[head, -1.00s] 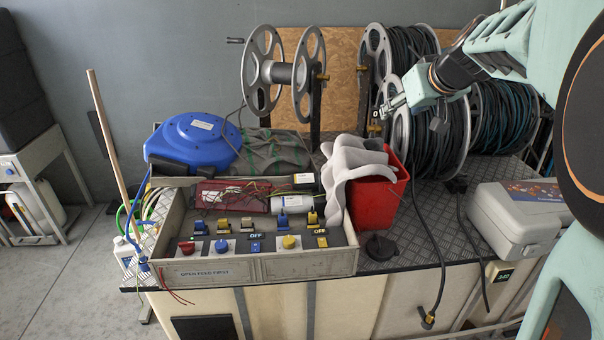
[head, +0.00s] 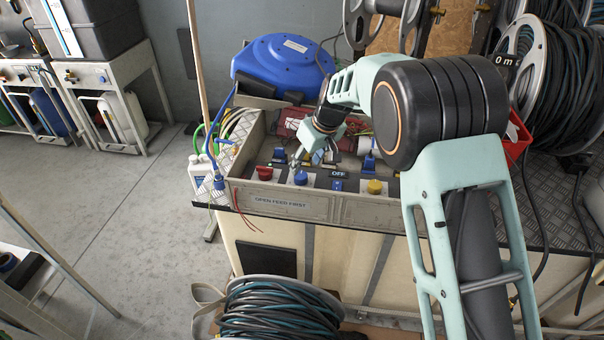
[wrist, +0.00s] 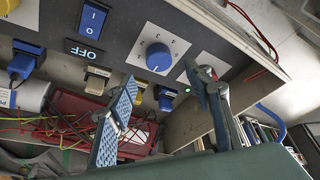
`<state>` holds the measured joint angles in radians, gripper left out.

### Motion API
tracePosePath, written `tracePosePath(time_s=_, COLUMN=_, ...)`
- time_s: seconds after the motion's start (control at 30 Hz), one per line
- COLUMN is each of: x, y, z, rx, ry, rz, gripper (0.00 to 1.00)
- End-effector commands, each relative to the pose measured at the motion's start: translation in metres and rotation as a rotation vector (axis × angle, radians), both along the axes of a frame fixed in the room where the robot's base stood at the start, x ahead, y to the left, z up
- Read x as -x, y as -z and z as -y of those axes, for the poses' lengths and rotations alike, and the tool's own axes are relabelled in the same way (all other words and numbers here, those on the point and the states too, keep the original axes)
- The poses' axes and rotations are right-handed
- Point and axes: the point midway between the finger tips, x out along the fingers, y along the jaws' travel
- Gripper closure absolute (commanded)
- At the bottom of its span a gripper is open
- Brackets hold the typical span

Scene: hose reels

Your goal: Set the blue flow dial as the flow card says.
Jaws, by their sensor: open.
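The blue flow dial (head: 300,178) sits on a white plate on the control box's front panel, between a red knob and a yellow one. In the wrist view the blue dial (wrist: 158,57) is close, with numbers around it; I cannot tell its setting for sure. My gripper (wrist: 161,80) is open, its two fingers apart on either side below the dial in that picture, with nothing between them. I cannot see it touching the dial. In the head view my gripper (head: 305,158) is just behind the dial, small and partly hidden. I cannot make out a flow card.
The control box (head: 345,209) bears an "OPEN FEED FIRST" label (head: 280,203). The red knob (head: 265,173), yellow knob (head: 375,187) and a blue switch (wrist: 92,18) marked OFF are close by. Loose wires (wrist: 70,122) lie inside the box. A wooden pole (head: 196,70) stands at left.

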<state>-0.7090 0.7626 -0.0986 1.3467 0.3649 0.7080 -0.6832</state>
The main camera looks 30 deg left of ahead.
Motion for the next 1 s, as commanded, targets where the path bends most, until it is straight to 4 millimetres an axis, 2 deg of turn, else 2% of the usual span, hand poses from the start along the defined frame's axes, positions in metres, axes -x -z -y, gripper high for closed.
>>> tracePosePath(time_s=0.03, x=-0.001, y=0.012, z=-0.003, rx=0.003, ry=0.000, rz=-0.003, gripper=0.53)
tracePosePath(time_s=0.1, x=-0.004, y=0.024, z=-0.007, rx=0.002, ry=-0.001, rz=0.000, gripper=0.53)
tracePosePath(time_s=0.3, x=-0.009, y=0.051, z=-0.018, rx=0.002, ry=0.000, rz=-0.001, gripper=0.53)
tracePosePath(time_s=0.5, x=-0.013, y=0.062, z=-0.022, rx=0.001, ry=0.001, rz=0.002, gripper=0.53)
tracePosePath(time_s=0.77, x=-0.013, y=0.063, z=-0.022, rx=0.001, ry=0.001, rz=0.002, gripper=0.53)
tracePosePath(time_s=0.8, x=-0.013, y=0.063, z=-0.022, rx=0.001, ry=0.001, rz=0.002, gripper=0.54)
tracePosePath(time_s=1.0, x=-0.013, y=0.063, z=-0.022, rx=0.001, ry=0.001, rz=0.002, gripper=0.76)
